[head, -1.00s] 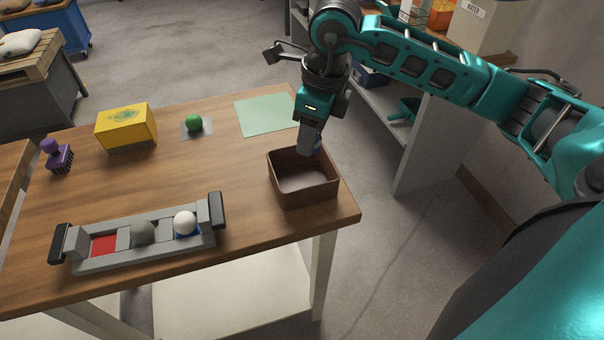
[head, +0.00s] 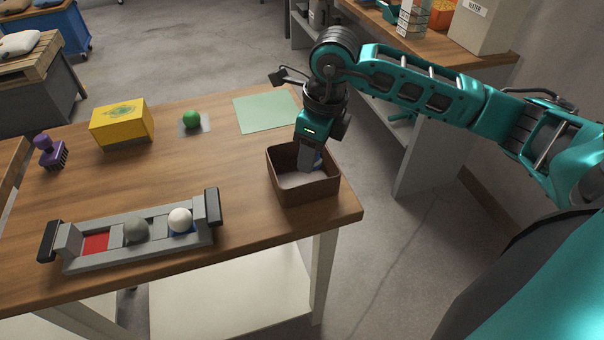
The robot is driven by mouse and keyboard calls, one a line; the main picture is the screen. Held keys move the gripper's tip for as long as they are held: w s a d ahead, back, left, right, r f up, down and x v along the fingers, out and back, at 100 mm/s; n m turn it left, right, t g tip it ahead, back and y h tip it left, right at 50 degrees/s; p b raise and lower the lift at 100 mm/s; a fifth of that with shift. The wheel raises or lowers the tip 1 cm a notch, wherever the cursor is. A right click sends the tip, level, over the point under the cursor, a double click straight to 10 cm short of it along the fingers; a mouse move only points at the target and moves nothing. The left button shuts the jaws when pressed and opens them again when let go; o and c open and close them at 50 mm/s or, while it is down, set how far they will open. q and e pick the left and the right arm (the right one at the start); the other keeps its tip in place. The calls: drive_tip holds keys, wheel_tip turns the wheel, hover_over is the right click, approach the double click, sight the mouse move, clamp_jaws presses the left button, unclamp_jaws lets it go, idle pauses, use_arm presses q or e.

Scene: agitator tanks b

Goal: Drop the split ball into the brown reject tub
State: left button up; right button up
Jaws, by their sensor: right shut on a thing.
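The brown reject tub (head: 305,190) stands open on the right end of the wooden table. My right gripper (head: 308,166) points down into the tub, with its fingers below the rim. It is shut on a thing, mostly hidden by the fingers. A small patch of blue shows beside the fingertips, and I take it for the split ball, though no split can be made out. Whether it touches the tub floor I cannot tell. My left gripper is not in view.
A green ball (head: 191,119), yellow box (head: 122,123), purple brush (head: 50,152) and green mat (head: 264,113) are further back. The table middle is clear.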

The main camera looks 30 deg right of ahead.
drive_tip(key=o, duration=1.1)
drive_tip(key=r, duration=0.4)
drive_tip(key=s+r, duration=0.1)
drive_tip(key=r, duration=0.3)
drive_tip(key=d+r, duration=0.1)
drive_tip(key=r, duration=0.4)
drive_tip(key=shift+s, duration=0.3)
drive_tip(key=shift+f, duration=0.1)
